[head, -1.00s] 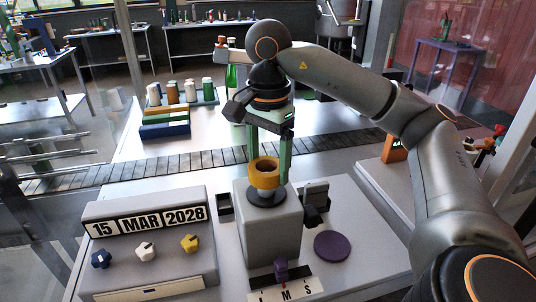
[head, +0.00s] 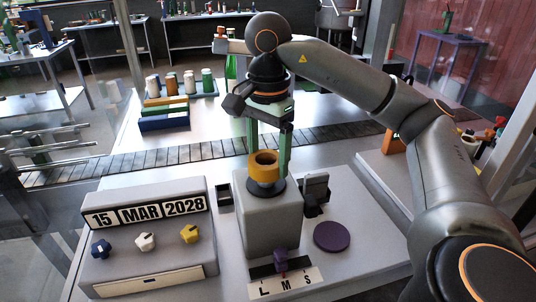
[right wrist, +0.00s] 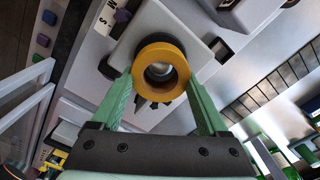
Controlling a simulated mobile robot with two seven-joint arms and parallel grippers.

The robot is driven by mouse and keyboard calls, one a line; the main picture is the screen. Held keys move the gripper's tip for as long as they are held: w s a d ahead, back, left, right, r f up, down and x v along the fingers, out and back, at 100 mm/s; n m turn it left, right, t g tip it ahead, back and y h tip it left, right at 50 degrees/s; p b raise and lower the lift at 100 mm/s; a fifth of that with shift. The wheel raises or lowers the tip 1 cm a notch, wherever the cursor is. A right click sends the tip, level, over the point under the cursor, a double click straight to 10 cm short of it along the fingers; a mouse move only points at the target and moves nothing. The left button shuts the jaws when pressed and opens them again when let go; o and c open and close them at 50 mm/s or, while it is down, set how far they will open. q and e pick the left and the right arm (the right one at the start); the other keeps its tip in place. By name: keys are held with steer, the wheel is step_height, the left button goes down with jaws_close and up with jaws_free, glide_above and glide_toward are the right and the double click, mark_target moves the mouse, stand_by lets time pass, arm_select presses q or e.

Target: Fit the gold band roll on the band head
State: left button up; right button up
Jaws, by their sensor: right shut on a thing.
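The band head (head: 279,188) shows as a dark round base on top of a grey block, directly below the roll. In the right wrist view the roll (right wrist: 142,69) is between the fingertips (right wrist: 160,88), and a grey round part shows through its hole. I cannot tell whether the roll touches the base. My left gripper is not in view.
The grey block (head: 268,225) stands on the bench. A date panel (head: 145,218) with several knobs is at left. A purple disc (head: 332,236) lies at right, and an L-M-S scale (head: 286,284) is in front. A conveyor (head: 150,158) runs behind.

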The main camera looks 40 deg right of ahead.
steer(key=shift+f, duration=0.2)
steer(key=shift+f+b, duration=0.45)
steer(key=shift+b, duration=0.1)
steer(key=shift+f, duration=0.3)
stand_by(0.8)
steer(key=shift+f, duration=0.2)
stand_by(0.4)
steer(key=o, duration=1.2)
steer(key=shift+o, duration=0.2)
